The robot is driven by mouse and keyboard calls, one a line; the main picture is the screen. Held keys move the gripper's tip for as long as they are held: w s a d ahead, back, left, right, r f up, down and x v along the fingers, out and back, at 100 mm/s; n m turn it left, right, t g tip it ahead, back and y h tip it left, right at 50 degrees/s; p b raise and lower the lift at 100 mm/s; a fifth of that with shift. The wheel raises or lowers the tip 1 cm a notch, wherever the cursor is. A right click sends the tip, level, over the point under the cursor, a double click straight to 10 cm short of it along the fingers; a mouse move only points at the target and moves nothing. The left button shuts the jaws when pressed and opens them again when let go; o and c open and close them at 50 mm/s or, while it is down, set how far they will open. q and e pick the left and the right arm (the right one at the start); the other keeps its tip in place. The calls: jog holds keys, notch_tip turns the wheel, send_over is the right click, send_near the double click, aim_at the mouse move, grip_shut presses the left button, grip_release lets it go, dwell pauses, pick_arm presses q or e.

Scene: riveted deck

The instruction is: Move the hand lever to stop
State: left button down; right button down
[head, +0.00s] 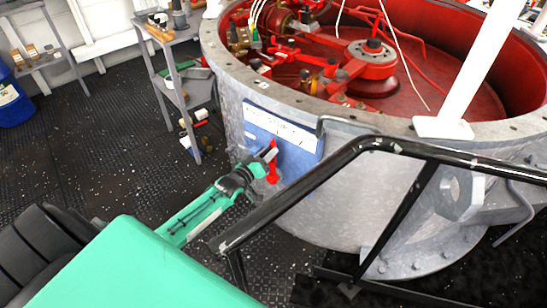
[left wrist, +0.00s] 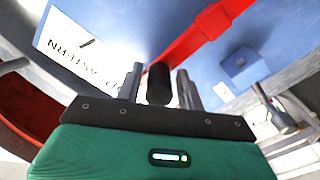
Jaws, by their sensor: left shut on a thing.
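The hand lever is a red bar (left wrist: 205,30) with a black grip (left wrist: 158,84), in front of a blue panel (head: 300,136) on the side of the grey drum. In the head view the red lever (head: 273,172) shows beside my left gripper (head: 266,156). In the left wrist view my left gripper (left wrist: 160,76) has the black grip between its two fingers and is shut on it. A white label (head: 280,121) with dark lettering is on the panel; it appears upside down in the left wrist view, and most of its lettering is hard to read. My right gripper is not in view.
The round grey drum (head: 340,185) with red machinery inside stands behind the panel. A black handrail (head: 400,146) crosses in front at the right. A grey shelf (head: 170,75) stands at the left, with small items below. Dark floor (head: 80,140) is clear at the left.

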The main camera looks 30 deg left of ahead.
pick_arm(q)
jog(key=shift+a, duration=0.1)
jog(key=c, duration=1.2)
grip_release()
jog(key=shift+s, duration=0.1)
jog(key=s, duration=0.4)
jog(key=s+a, duration=0.1)
jog(key=s, duration=0.8)
jog(key=shift+s+a+p, duration=0.3)
jog(key=shift+p, duration=0.1)
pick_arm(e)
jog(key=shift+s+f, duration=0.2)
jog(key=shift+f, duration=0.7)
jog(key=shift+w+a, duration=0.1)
